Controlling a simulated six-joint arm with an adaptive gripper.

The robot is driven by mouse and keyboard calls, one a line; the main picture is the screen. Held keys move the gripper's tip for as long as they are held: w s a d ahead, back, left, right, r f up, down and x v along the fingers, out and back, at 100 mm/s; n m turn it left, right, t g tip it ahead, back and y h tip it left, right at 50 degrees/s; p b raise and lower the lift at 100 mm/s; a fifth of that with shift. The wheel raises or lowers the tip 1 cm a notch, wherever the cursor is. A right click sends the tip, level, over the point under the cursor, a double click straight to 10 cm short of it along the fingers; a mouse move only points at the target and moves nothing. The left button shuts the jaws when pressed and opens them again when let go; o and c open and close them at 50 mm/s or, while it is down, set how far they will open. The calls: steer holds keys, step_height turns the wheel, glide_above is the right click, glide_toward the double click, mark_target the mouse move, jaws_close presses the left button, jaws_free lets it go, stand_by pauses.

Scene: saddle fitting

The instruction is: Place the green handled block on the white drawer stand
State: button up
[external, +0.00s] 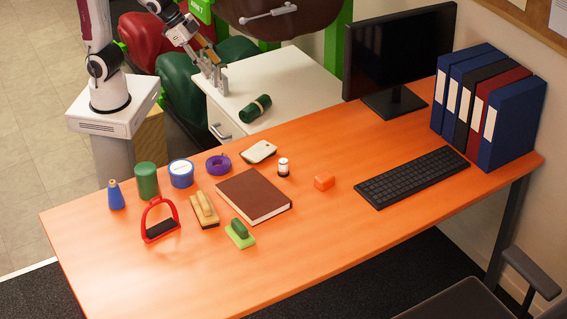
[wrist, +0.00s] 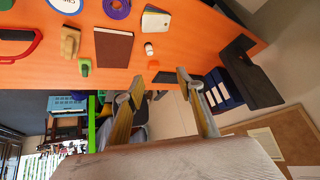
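The green handled block (external: 240,233), with a light green base and darker green handle, sits on the orange desk near its front edge. It also shows in the wrist view (wrist: 85,67). The white drawer stand (external: 310,88) is behind the desk in the external view; a dark green roll with a tan band (external: 255,108) lies on its top. My gripper (external: 218,82) is above the left part of the stand, far from the block. In the wrist view its fingers (wrist: 160,80) are apart with nothing between them.
Around the block on the desk (external: 330,240) are a tan handled block (external: 204,208), a brown book (external: 253,196) and a red stirrup-shaped piece (external: 160,220). A keyboard (external: 412,177), monitor (external: 400,50) and binders (external: 490,105) stand at right. The desk's front middle is clear.

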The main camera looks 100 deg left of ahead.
steer(key=w+d+f+m+h, duration=0.15)
steer(key=w+d+f, duration=0.25)
steer(key=w+d, duration=0.4)
steer(key=m+h, duration=0.5)
steer(key=m, duration=0.1)
glide_toward(238, 224)
steer(key=shift+w+d+f+n+g, duration=0.25)
steer(key=shift+w+d+f+g, duration=0.15)
steer(key=shift+w+d+f, duration=0.4)
steer(key=shift+x, duration=1.3)
steer(key=shift+x, duration=2.55)
steer(key=shift+w+a, duration=0.15)
steer(key=shift+w, duration=0.05)
